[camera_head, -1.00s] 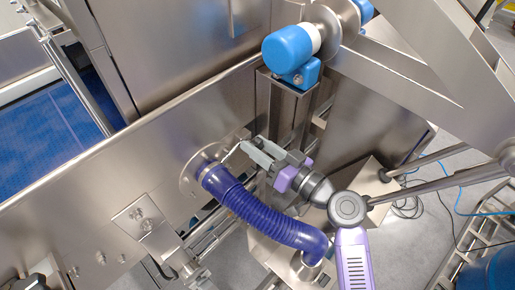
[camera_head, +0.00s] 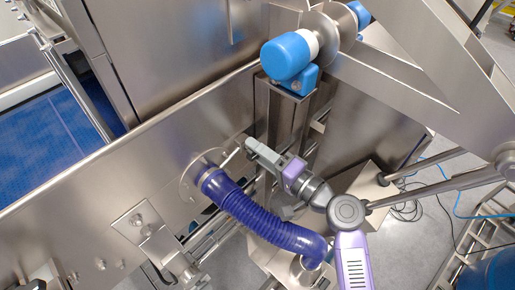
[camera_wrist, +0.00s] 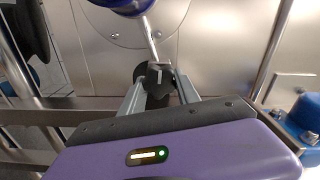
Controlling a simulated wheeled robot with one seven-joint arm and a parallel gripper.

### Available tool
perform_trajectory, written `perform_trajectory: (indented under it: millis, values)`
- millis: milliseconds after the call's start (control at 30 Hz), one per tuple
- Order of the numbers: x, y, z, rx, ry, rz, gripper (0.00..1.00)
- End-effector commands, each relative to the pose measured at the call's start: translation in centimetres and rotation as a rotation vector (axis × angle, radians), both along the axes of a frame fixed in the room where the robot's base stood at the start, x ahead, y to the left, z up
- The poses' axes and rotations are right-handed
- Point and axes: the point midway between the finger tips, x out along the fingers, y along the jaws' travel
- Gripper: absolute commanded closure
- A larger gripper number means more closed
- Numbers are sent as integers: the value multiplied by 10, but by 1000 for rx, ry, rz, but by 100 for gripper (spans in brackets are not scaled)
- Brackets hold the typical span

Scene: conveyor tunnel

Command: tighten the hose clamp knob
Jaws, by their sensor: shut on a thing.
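The hose clamp knob (camera_wrist: 158,76) is dark, with a pale line on its face, and sits at the end of a thin metal rod in the wrist view. My gripper (camera_wrist: 155,88) is shut on the knob, one finger on each side. In the head view my gripper (camera_head: 250,145) is at the rod's end, right of the hose, and hides the knob. The purple ribbed hose (camera_head: 250,213) curves from a round flange (camera_head: 187,176) on the steel panel down to the right. The clamp (camera_head: 207,172) is around the hose's upper end.
A blue-capped roller (camera_head: 287,55) stands above my gripper on a steel post. Steel rails run below the panel (camera_head: 110,185). A blue conveyor belt (camera_head: 45,140) lies at the left. A blue part (camera_wrist: 308,112) is at the right in the wrist view.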

Motion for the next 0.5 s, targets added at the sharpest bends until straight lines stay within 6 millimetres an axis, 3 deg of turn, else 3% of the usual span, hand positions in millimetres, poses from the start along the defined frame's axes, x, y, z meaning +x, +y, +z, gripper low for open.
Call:
perform_trajectory:
  millis: [500]
  values:
    - [0,-1,-1,301,389,-4,100]
